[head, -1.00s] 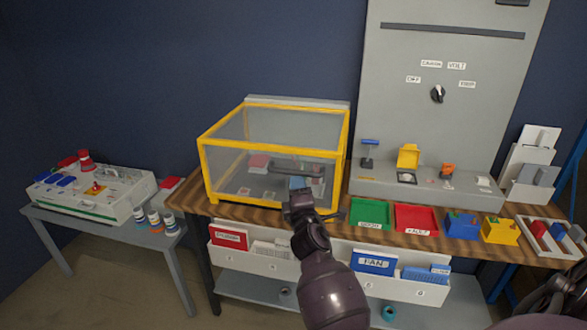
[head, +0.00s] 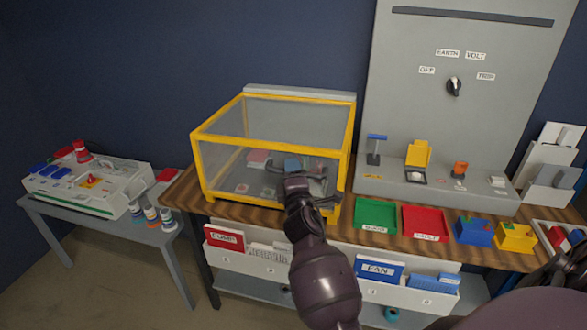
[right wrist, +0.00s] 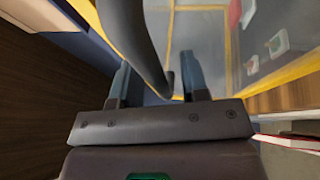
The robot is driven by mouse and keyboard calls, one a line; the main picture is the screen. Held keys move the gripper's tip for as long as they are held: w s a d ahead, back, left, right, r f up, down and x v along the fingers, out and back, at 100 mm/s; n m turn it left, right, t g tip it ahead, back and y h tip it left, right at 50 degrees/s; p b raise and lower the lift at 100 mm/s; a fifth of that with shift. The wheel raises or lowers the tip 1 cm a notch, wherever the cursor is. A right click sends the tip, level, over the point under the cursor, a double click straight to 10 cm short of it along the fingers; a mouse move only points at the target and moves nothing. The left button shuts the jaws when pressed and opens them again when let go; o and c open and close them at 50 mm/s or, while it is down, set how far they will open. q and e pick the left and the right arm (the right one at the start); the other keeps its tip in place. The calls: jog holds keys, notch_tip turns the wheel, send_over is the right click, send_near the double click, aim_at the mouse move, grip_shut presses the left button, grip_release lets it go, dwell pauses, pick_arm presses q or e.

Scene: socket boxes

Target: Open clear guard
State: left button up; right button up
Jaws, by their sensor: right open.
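The clear guard (head: 222,165) is a see-through box with a yellow frame on the wooden bench, and it looks shut. Its dark bar handle is on the front face, largely behind my right gripper (head: 298,180) in the head view. In the right wrist view the handle (right wrist: 145,45) runs down toward the space between the two fingers of my open right gripper (right wrist: 158,82). I cannot tell whether a finger touches it. Several small parts show dimly inside the guard. My left gripper is not in view.
Green (head: 376,214) and red (head: 426,222) trays and blue and yellow bins stand right of the guard. A grey panel (head: 460,130) with a knob rises behind them. Card racks hang below the bench front. A side table (head: 120,232) with a white device stands at left.

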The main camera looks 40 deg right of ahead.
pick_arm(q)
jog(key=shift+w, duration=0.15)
pick_arm(e)
jog(key=shift+c, duration=0.4)
grip_shut()
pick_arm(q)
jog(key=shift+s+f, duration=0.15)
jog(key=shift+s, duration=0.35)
pick_arm(e)
jog(key=shift+r, duration=0.15)
